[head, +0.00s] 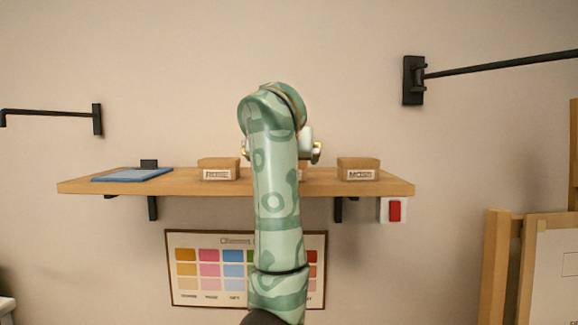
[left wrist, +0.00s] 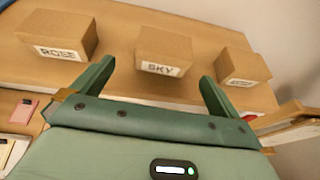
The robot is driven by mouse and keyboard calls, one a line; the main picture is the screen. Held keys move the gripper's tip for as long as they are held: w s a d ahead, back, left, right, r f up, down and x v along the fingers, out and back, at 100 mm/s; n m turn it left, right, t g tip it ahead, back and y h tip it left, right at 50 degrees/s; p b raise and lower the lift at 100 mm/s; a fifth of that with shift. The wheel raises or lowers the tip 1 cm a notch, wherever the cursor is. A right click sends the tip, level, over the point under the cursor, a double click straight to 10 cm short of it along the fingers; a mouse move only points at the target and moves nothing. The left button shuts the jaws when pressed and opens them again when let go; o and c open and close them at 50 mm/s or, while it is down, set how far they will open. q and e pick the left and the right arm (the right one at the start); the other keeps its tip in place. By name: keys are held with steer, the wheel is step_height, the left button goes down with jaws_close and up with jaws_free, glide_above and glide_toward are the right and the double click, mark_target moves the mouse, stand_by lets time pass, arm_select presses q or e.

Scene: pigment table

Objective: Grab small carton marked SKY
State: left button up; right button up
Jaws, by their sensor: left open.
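The small brown SKY carton (left wrist: 163,48) stands on the wooden shelf, its white label facing me in the left wrist view. In the head view my arm hides nearly all of it. My left gripper (left wrist: 157,72) is open, its two green fingers pointing toward the carton, one to each side of its front. The carton appears beyond the fingertips, and I see no contact. In the head view the gripper is mostly behind my own arm, with only its side parts showing. My right gripper is in neither view.
A ROSE carton (head: 218,169) stands left of SKY and a similar carton (head: 358,169) right, on the wooden shelf (head: 110,186). A blue flat item (head: 132,175) lies at the shelf's left. A colour chart (head: 210,268) and red switch (head: 395,211) are below.

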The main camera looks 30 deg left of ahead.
arm_select(q)
steer(key=x, duration=0.5)
steer(key=shift+w+a+p, duration=0.2)
steer(key=shift+p, duration=0.15)
steer(key=shift+w+f, duration=0.15)
steer(key=shift+w, duration=0.05)
steer(key=shift+w+a, duration=0.15)
steer(key=shift+w, duration=0.15)
steer(key=x, duration=0.1)
steer(key=p+x, duration=0.1)
steer(key=x, duration=0.1)
steer(key=p+x, duration=0.1)
steer(key=shift+w, duration=0.35)
steer(key=shift+c, duration=1.2)
steer(key=c, duration=0.8)
